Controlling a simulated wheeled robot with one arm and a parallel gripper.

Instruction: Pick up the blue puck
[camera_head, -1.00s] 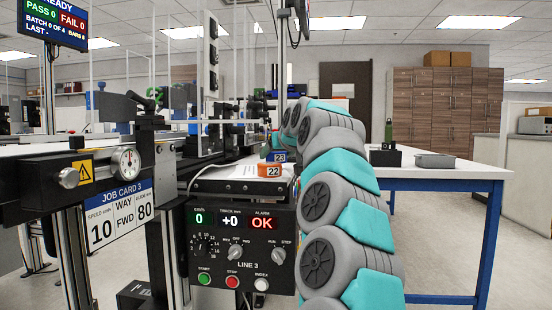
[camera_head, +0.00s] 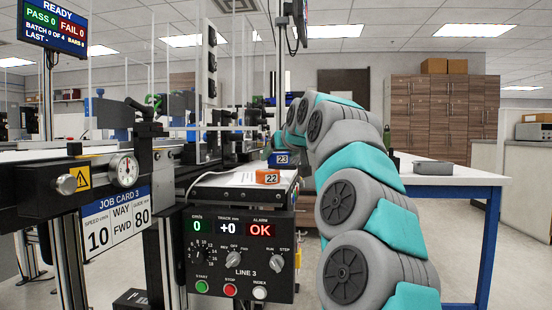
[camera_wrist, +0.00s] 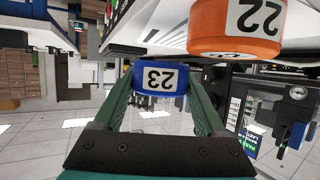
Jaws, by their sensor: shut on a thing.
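The blue puck (camera_wrist: 158,80) carries a white label marked 23. In the wrist view it sits between the two fingertips of my gripper (camera_wrist: 160,88), which is shut on it. The wrist picture is upside down. In the head view the blue puck (camera_head: 282,159) shows at the end of my arm, just behind the orange puck (camera_head: 267,176). My gripper's fingers are hard to make out there. The orange puck, marked 22, also shows large at the top of the wrist view (camera_wrist: 238,28), apart from the blue one.
The orange puck stands on a white surface (camera_head: 225,190) above the Line 3 control box (camera_head: 240,255). The belt line (camera_head: 60,155) with its gauge and posts is at left. A white table (camera_head: 450,175) with blue legs is at right. Open floor lies below it.

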